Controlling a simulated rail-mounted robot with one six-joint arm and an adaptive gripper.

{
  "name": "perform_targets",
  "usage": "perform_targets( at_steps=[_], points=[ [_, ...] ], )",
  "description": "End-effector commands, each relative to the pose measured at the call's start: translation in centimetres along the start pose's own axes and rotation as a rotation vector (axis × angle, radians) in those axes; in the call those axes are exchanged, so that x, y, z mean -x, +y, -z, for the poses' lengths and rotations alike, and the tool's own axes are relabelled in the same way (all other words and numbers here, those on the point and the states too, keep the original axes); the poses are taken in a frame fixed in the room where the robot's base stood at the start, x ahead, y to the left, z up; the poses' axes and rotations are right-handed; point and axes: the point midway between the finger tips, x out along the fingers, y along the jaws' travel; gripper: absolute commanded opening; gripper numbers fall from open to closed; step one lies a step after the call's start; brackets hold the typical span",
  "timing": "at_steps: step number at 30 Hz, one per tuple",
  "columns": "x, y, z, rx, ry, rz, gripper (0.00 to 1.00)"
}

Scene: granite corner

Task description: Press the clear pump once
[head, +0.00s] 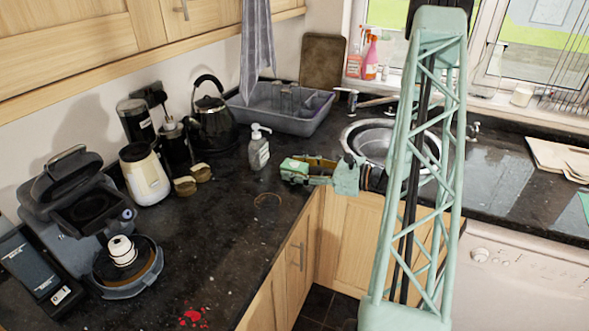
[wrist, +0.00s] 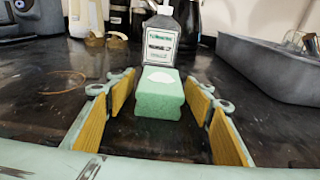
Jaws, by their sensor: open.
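The clear pump bottle (head: 259,150), with a grey body, pale label and white pump head, stands upright on the dark counter. In the wrist view the bottle (wrist: 162,40) is straight ahead, beyond my fingertips, and its pump head is cut off by the top edge. My gripper (head: 312,168) is to the right of the bottle, low over the counter and apart from it. In the wrist view my gripper (wrist: 160,88) is open, its yellow-padded fingers spread on either side of a green block (wrist: 158,98). A gap shows on both sides of the block.
A grey dish tub (head: 281,107) stands behind the bottle, and a black kettle (head: 212,115) behind it to the left. The sink (head: 383,140) is to the right. Bare counter lies in front of the bottle.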

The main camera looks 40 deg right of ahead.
Motion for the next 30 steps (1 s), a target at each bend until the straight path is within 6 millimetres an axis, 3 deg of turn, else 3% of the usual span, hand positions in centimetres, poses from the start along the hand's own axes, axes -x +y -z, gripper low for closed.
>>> perform_targets(
  at_steps=[8, 30],
  points=[
    [1.6, -0.1, 0.0, 0.0, 0.0, 0.002, 0.48],
    [9.2, -0.1, 0.0, 0.0, 0.0, 0.002, 0.48]
  ],
)
